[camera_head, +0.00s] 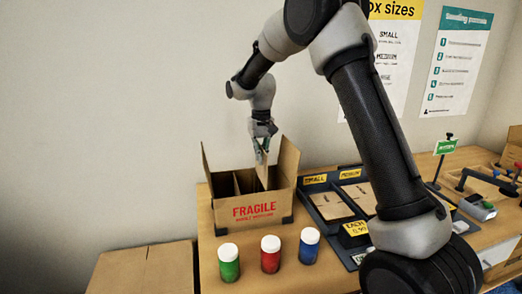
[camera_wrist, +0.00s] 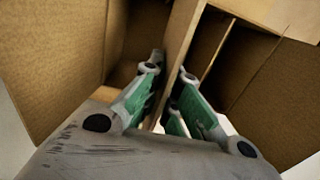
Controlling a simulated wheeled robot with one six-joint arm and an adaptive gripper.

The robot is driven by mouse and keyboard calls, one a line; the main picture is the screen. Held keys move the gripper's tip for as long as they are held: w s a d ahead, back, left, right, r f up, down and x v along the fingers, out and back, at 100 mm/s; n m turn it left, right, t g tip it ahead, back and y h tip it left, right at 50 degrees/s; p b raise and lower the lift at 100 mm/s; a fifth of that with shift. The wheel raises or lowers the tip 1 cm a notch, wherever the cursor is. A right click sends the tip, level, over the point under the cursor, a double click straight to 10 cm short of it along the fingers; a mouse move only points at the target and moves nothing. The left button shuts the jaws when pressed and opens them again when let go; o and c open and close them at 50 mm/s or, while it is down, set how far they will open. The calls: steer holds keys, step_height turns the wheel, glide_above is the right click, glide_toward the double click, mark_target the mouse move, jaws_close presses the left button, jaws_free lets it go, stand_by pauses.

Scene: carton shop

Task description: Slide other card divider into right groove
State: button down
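An open carton (camera_head: 255,212) marked FRAGILE stands on the bench with its flaps up. My gripper (camera_head: 262,150) is above its right part, pointing down. Its fingers (camera_wrist: 170,75) lie on both sides of a tan card divider (camera_wrist: 182,32) and appear shut on it. In the head view this divider (camera_head: 262,175) hangs upright, its lower part inside the carton. Another divider (camera_head: 237,184) stands in the carton to the left; a thin card edge (camera_wrist: 218,48) shows at right in the wrist view. The grooves and the held divider's lower edge are hidden.
Green (camera_head: 229,263), red (camera_head: 270,254) and blue (camera_head: 309,246) white-capped jars stand in front of the carton. A dark tray (camera_head: 328,224) with flat cartons is close to its right. A closed carton (camera_head: 140,271) is at lower left. Carton flaps surround my gripper.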

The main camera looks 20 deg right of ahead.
step_height(320, 180, down, 12)
steer(key=shift+f, duration=0.15)
stand_by(1.0)
steer(key=c, duration=1.6)
jaws_free()
steer(key=shift+o, duration=0.2)
